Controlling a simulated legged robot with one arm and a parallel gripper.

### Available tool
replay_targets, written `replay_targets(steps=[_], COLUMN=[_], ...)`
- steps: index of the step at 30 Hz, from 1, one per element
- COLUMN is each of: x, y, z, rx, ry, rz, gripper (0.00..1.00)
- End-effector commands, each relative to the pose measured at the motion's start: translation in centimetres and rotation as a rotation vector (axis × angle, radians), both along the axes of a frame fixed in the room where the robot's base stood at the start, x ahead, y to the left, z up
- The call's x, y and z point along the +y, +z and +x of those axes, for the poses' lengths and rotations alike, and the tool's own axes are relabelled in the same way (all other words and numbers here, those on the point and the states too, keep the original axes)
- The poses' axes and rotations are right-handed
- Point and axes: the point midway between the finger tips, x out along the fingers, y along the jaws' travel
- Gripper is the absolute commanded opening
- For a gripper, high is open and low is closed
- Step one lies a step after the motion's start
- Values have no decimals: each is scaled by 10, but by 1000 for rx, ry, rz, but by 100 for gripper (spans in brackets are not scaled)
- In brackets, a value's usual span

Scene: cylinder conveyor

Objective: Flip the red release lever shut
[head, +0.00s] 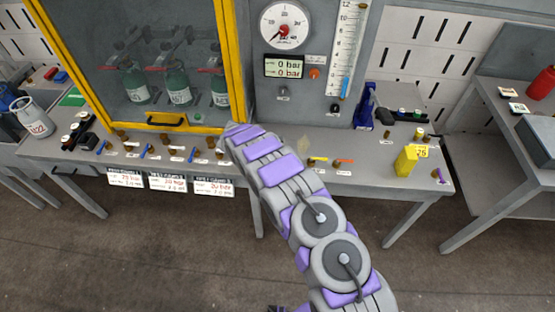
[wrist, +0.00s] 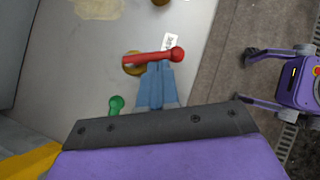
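In the wrist view a red lever (wrist: 150,57) with a ball end lies over a round brass fitting (wrist: 131,69) on the grey bench. Its ball end points right, toward the bench's front edge. The blue-grey fingers of my gripper (wrist: 160,72) reach up to the lever's middle, close to or touching it. The fingers look close together, but the gap between them is not clear. In the head view my arm hides the gripper and the bench beyond it. I cannot match this lever to one in the head view.
A green knob (wrist: 116,105) is left of the fingers. A white label (wrist: 170,41) lies beyond the lever. In the head view a yellow-framed cabinet (head: 237,60) holds green cylinders (head: 180,88). A yellow block (head: 406,160) stands on the bench (head: 375,155), right of my arm.

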Motion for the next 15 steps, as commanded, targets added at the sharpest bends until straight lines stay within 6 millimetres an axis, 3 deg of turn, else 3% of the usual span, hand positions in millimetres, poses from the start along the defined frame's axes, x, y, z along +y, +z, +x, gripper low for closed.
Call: replay_targets(steps=[15], x=[-21], y=[-1], z=[-3], rx=[3], ry=[415], rz=[-4], gripper=[0])
